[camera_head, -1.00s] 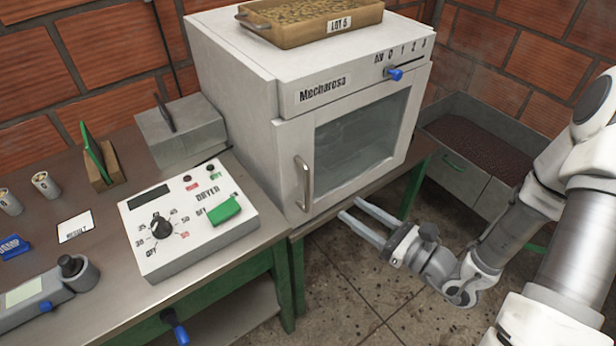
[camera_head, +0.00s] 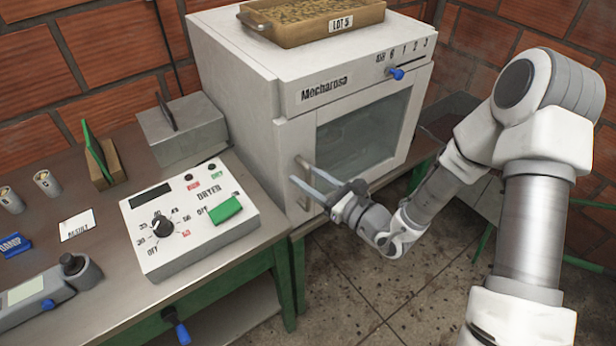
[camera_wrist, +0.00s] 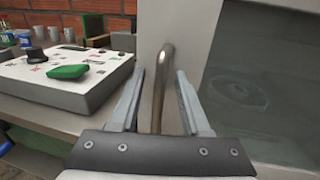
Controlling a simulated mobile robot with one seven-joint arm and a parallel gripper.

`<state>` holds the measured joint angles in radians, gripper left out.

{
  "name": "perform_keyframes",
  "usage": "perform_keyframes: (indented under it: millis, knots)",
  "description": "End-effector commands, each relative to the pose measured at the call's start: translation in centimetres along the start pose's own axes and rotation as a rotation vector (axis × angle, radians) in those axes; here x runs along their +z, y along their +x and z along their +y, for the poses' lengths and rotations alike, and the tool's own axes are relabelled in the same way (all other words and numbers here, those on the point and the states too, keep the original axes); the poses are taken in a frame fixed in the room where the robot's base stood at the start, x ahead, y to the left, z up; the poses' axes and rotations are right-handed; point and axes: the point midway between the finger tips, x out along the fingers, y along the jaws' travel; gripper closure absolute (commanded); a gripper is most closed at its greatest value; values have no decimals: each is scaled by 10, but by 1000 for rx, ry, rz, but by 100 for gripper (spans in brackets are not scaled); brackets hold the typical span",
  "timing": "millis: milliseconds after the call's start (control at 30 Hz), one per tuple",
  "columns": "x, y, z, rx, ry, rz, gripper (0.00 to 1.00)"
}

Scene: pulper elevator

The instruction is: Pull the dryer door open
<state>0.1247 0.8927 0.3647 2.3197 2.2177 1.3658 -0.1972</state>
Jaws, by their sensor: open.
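The dryer (camera_head: 240,90) is a white box marked "Mecharosa" with a glass window in its door (camera_head: 355,140). The door is shut. Its vertical metal handle (camera_head: 303,178) is on the door's left side. My gripper (camera_head: 307,180) is in front of the door at the handle. In the wrist view, the handle (camera_wrist: 162,85) stands between the two open fingers of my gripper (camera_wrist: 158,95), with a gap visible on each side. I cannot tell exactly how far the fingertips reach past the handle.
A control box (camera_head: 190,220) with a dial and green switch stands left of the dryer on the metal table (camera_head: 110,235). A tray (camera_head: 315,22) marked "LOT 5" sits on top of the dryer. The tiled floor (camera_head: 345,285) in front is clear.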

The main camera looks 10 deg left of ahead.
Motion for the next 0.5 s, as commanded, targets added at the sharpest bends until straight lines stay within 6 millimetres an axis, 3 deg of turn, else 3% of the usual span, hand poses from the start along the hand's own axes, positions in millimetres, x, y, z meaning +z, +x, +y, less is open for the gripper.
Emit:
perform_keyframes:
  millis: [100, 367, 500]
  knots:
    - [0, 0, 0, 0, 0, 0, 55]
    - [0, 0, 0, 0, 0, 0, 100]
    - [0, 0, 0, 0, 0, 0, 100]
